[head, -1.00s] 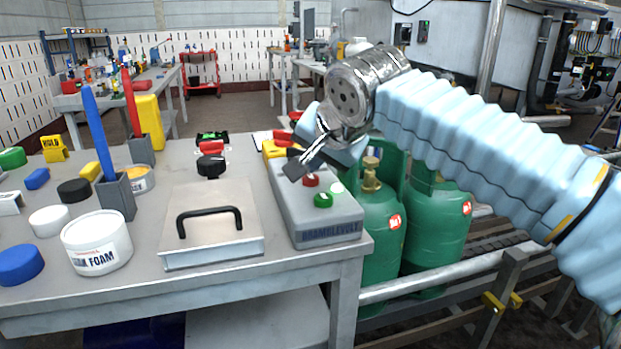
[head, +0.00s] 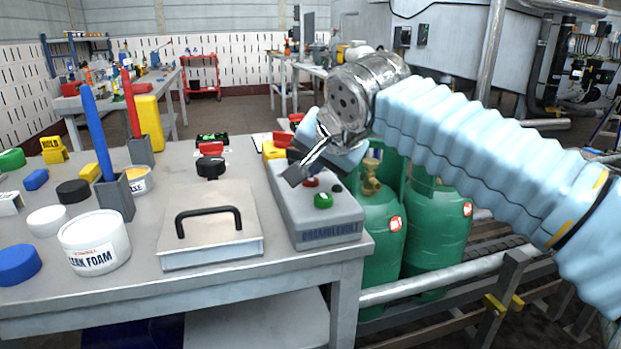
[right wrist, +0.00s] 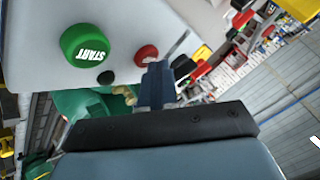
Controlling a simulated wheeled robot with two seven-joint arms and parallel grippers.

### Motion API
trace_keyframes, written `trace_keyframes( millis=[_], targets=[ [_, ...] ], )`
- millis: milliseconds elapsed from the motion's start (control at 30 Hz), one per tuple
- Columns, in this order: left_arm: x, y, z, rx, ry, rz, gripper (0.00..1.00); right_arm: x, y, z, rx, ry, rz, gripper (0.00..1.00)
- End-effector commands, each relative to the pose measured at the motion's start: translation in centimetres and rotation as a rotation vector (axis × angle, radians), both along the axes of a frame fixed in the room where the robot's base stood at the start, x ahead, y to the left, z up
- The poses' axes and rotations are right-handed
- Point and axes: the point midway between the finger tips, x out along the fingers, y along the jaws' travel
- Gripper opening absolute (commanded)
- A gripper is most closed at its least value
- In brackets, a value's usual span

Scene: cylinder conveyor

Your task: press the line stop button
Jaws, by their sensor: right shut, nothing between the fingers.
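A grey control box (head: 318,220) stands at the right front corner of the workbench. It carries a red button (head: 312,183), a green button (head: 323,201) and a small dark round lamp (head: 337,188). In the right wrist view the green button (right wrist: 85,47) reads START. The gripper's fingers (right wrist: 160,78) are right at the red button (right wrist: 147,53) there; contact itself is hard to tell. My left gripper is not in view.
A flat case with a black handle (head: 212,238) lies left of the box. A black knob-like part (head: 210,167) and a yellow block (head: 274,149) are behind. Green gas cylinders (head: 437,230) stand on the conveyor to the right, under my right arm.

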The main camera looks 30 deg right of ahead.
Motion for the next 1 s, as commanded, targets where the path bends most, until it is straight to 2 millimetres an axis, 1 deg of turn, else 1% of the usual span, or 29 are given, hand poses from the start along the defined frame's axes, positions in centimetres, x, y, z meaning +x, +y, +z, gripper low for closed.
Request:
trace_keyframes(
  millis=[333,667,1000],
  targets=[
    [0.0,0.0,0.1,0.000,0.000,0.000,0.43,0.0,0.0,0.0,0.000,0.003,0.000,0.00],
    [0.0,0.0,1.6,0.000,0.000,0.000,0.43,0.0,0.0,1.7,0.000,0.001,0.000,0.00],
    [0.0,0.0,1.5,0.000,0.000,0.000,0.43,0.0,0.0,1.7,0.000,0.001,0.000,0.00]
  ],
)
